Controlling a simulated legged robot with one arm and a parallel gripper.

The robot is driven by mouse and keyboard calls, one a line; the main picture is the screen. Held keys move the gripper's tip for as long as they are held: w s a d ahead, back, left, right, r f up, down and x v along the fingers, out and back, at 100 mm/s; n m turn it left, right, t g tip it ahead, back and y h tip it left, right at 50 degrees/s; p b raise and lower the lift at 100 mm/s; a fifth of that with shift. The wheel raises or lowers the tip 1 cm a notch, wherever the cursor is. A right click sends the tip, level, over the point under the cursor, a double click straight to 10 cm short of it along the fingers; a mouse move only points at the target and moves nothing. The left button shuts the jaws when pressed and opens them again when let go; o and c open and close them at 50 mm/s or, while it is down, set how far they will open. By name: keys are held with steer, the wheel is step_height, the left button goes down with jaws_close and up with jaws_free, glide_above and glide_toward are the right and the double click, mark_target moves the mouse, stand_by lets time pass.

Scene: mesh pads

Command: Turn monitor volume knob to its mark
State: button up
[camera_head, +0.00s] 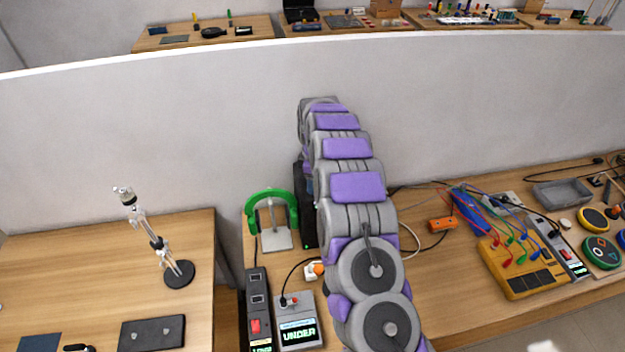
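A grey box (298,325) at the lower middle, left of my arm, has a small red part on top and a lit screen reading "UNDER". A small white unit with an orange top (315,269) sits just behind it, partly beside my arm. A black upright box (307,242) with a small green light, possibly the monitor, stands behind and is mostly hidden by my arm. I cannot tell which part is the volume knob, and I see no mark. My grey and purple arm reaches up the middle of the view; its gripper fingers are hidden.
Green headphones (270,199) hang on a stand. A power strip (257,308) lies left of the grey box. An orange box (443,224), a yellow device (522,269) and loose cables lie on the right. A grey wall (150,120) backs the tables. A gap separates the left table (80,260).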

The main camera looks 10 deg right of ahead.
steer(key=shift+d, duration=0.3)
steer(key=c, duration=0.5)
steer(key=shift+a+r, duration=0.1)
steer(key=shift+a, duration=0.1)
steer(key=c, duration=0.5)
